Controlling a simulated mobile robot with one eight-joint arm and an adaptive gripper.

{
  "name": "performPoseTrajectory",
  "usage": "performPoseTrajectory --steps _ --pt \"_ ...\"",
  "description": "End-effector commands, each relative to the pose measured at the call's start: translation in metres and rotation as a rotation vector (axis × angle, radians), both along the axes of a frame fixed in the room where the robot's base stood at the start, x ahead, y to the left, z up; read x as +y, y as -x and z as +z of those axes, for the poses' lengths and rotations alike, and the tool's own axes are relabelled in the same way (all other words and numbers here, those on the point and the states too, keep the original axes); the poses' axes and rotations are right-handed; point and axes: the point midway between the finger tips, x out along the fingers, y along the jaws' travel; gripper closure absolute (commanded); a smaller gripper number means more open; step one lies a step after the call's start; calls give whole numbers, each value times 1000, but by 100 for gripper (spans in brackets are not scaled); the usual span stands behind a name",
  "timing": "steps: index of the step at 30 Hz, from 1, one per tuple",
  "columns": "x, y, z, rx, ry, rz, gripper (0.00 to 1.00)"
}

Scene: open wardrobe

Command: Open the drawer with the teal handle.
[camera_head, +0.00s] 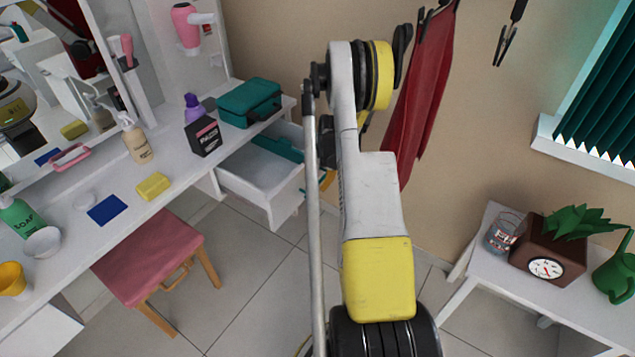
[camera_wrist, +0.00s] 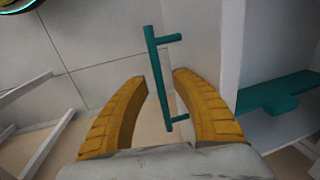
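The white drawer (camera_head: 262,178) under the right end of the white dressing table stands pulled out, with its inside visible. Its teal handle (camera_wrist: 156,75) is a bar on two posts on the drawer front (camera_wrist: 203,35) in the wrist view. My gripper (camera_wrist: 160,78) has two yellow fingers spread apart, one on each side of the bar in the picture. Gaps show between bar and fingers, and I see no clear contact. In the head view my arm hides most of the gripper and handle.
A teal object (camera_wrist: 275,95) lies inside the drawer. A teal case (camera_head: 248,103) and a black box (camera_head: 203,136) stand on the tabletop above. A pink stool (camera_head: 150,255) stands at left, a small white table (camera_head: 490,265) at right. Tiled floor lies open between.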

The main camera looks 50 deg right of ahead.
Motion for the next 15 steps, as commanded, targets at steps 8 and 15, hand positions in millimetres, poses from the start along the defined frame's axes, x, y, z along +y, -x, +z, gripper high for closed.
performPoseTrajectory --steps 8,15 --pt "0 4 22 0 0 0 68" --pt "-1 15 75 0 0 0 68"
